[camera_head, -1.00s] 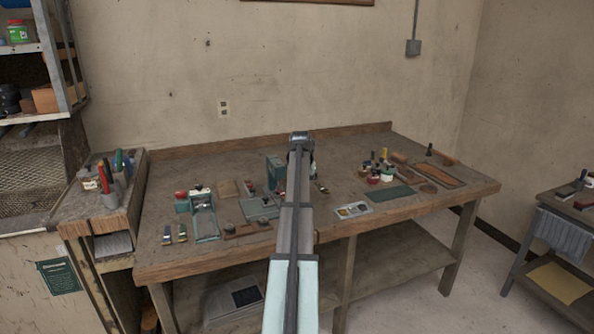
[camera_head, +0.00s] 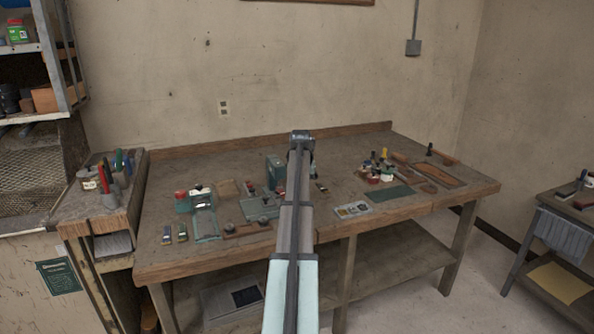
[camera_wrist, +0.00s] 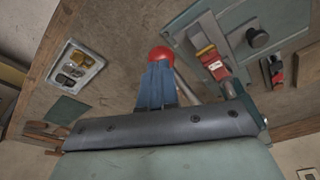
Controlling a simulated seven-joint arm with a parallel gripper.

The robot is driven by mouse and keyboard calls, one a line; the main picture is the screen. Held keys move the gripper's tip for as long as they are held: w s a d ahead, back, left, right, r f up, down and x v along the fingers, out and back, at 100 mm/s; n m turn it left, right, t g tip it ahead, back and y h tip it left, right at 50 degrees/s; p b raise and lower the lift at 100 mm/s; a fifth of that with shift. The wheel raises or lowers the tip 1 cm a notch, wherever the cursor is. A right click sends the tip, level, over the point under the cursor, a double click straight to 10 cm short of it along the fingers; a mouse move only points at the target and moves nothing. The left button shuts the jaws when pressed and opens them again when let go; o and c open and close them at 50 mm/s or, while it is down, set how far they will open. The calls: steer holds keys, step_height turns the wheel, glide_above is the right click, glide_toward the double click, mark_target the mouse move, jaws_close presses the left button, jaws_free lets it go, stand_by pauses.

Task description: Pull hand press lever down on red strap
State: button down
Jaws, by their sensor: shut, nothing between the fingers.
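The hand press (camera_head: 275,172) is a green block-like machine near the middle of the bench, partly hidden behind my arm in the head view. In the wrist view a round red knob (camera_wrist: 161,54) is just beyond my gripper's blue fingertips (camera_wrist: 158,68). The fingers are shut with nothing between them, and they overlap the knob's lower edge. I cannot tell whether they touch it. A grey rod (camera_wrist: 187,91) beside the fingers may be part of the lever. A small red piece (camera_wrist: 207,52), possibly the red strap, lies on the green plate (camera_wrist: 193,24) to the right.
A pale tray of small parts (camera_head: 352,210) and a dark green mat (camera_head: 391,193) lie right of my arm. Bottles (camera_head: 380,168) stand behind the mat. A green frame-shaped tool (camera_head: 205,222) and small jars stand on the left. The bench's front right is mostly clear.

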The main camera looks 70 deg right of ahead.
steer(key=shift+w+r, duration=0.1)
steer(key=shift+r, duration=0.9)
steer(key=d+v, duration=0.2)
steer(key=v, duration=0.7)
steer(key=shift+w+r, duration=0.25)
steer(key=shift+r, duration=0.3)
stand_by(0.3)
